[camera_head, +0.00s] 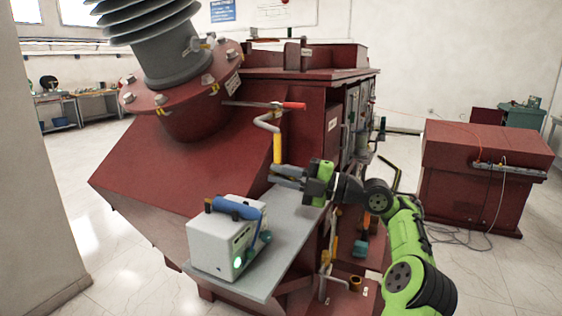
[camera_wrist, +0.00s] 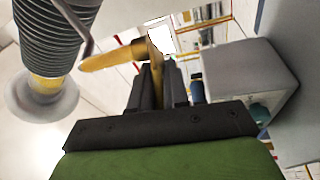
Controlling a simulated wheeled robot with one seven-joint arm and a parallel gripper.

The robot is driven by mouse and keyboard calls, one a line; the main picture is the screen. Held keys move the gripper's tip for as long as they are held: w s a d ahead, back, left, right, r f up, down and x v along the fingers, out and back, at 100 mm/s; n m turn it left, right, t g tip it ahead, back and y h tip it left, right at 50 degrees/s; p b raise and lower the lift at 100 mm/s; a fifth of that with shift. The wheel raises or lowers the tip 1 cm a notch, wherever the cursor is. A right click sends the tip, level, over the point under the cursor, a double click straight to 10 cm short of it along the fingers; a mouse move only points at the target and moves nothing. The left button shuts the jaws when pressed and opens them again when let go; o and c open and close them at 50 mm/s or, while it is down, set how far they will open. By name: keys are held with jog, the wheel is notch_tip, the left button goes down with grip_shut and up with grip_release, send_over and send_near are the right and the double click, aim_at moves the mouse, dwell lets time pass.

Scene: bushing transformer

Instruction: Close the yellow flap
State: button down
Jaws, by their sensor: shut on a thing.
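The yellow flap (camera_head: 277,149) shows in the head view as an upright yellow grip at the lower end of a bent grey rod, on the front of the dark red transformer (camera_head: 150,165). My gripper (camera_head: 273,174) reaches in from the right, with its fingertips at the lower end of the grip. In the wrist view the yellow piece (camera_wrist: 113,56) runs left from the fingertips, and part of it lies between the fingers (camera_wrist: 163,75). My gripper is shut on it. The fingers hide the exact contact.
A grey shelf (camera_head: 283,237) juts out below my gripper and carries a white box (camera_head: 217,243) with a blue handle. A large ribbed bushing (camera_head: 160,40) stands at upper left. A red cabinet (camera_head: 470,180) stands right.

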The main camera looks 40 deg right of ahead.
jog(key=shift+y, duration=0.3)
jog(key=c, duration=1.2)
grip_release()
jog(key=p+v, duration=0.9)
jog(key=v, duration=0.6)
jog(key=shift+s+d, duration=0.25)
jog(key=shift+d, duration=0.05)
jog(key=shift+r, duration=0.1)
